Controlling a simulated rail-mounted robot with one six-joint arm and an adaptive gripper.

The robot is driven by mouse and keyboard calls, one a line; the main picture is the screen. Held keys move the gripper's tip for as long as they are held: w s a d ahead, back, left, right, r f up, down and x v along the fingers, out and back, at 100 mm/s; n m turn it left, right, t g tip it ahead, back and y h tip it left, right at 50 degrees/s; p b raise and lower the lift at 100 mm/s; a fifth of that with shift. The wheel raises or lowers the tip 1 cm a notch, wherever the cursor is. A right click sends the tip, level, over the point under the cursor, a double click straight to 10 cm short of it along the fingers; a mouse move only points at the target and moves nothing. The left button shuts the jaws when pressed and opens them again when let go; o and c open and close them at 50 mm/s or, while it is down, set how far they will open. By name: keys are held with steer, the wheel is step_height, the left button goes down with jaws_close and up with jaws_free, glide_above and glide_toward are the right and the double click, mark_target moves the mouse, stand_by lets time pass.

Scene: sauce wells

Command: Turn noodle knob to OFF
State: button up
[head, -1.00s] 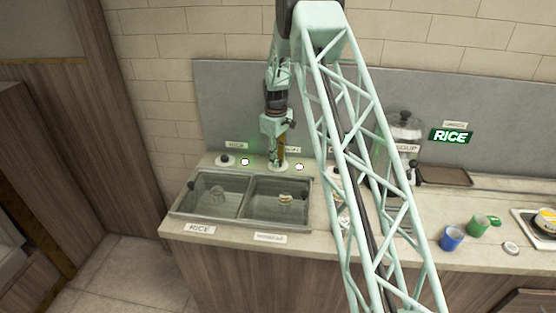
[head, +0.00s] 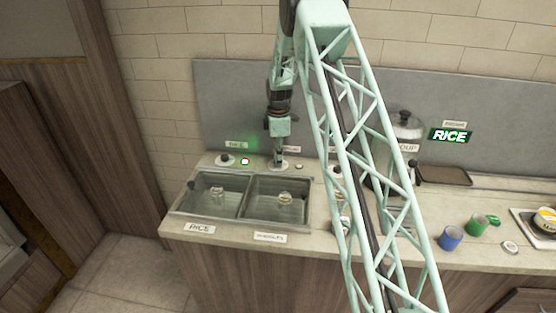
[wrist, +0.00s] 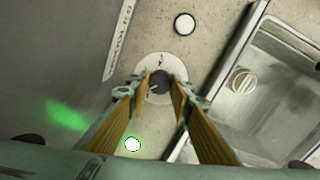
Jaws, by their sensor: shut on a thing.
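The noodle knob (wrist: 159,80) is a small dark knob on a round pale plate, seen between my fingertips in the wrist view. In the head view its pale plate (head: 278,168) lies on the counter behind the right-hand well, and my fingers hide the knob. My gripper (wrist: 160,84) points down and is shut on the knob, one finger on each side. It also shows in the head view (head: 279,160). The round indicator (head: 298,167) to the right of this knob looks dull white and unlit; it also shows in the wrist view (wrist: 184,24).
The rice knob (head: 225,160) stands to the left, with a brightly lit indicator (head: 245,161) and green glow on the wall. Two sunken wells (head: 240,217) lie in front. A soup pot (head: 407,128), a blue cup (head: 451,238) and a green cup (head: 478,226) stand to the right.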

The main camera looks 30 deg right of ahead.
steer(key=shift+n, duration=2.1)
steer(key=o, duration=0.9)
steer(key=shift+r, duration=0.1)
steer(key=r, duration=1.1)
steer(key=shift+s+r, duration=0.35)
steer(key=shift+r, duration=0.05)
